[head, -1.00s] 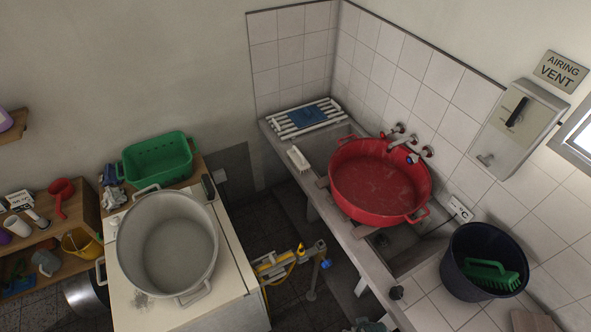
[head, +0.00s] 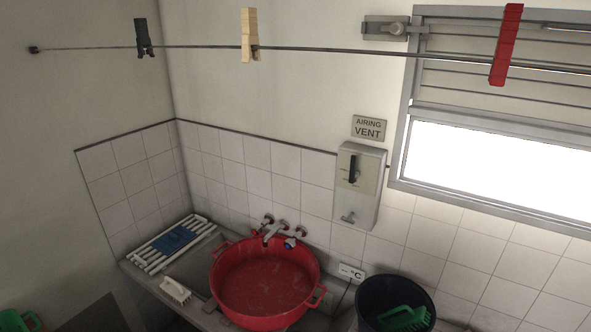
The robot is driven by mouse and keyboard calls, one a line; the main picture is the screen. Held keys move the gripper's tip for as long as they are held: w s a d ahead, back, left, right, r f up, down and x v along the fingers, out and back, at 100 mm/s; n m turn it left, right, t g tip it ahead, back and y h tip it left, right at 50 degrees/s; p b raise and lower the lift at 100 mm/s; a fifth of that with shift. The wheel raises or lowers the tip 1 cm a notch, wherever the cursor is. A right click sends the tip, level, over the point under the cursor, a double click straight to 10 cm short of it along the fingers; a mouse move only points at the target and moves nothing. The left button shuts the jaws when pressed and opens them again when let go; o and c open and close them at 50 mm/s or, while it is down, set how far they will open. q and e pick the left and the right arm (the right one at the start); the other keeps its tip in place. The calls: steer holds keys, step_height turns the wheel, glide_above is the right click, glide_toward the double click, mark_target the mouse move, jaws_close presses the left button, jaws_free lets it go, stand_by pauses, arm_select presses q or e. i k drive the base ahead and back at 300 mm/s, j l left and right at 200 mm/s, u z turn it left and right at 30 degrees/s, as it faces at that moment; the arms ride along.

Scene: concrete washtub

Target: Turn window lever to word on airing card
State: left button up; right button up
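The airing card (head: 369,128) is on the wall at the centre right and reads "AIRING VENT". The window (head: 500,170) is at the right, with a bright lower pane and a slatted upper part. A grey metal fitting with a round knob (head: 396,29) sits at the window's upper left corner; I cannot tell whether this is the window lever. A grey box (head: 361,187) with a black upright handle (head: 353,168) hangs just below the card. Neither of my grippers is in view.
A wire (head: 200,47) with a black peg (head: 142,38), a wooden peg (head: 249,35) and a red peg (head: 506,45) crosses in front of the window. Below are a red tub (head: 264,284), taps (head: 274,232) and a dark bucket (head: 394,302).

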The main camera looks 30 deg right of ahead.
mark_target(353, 175)
steer(key=z, duration=1.35)
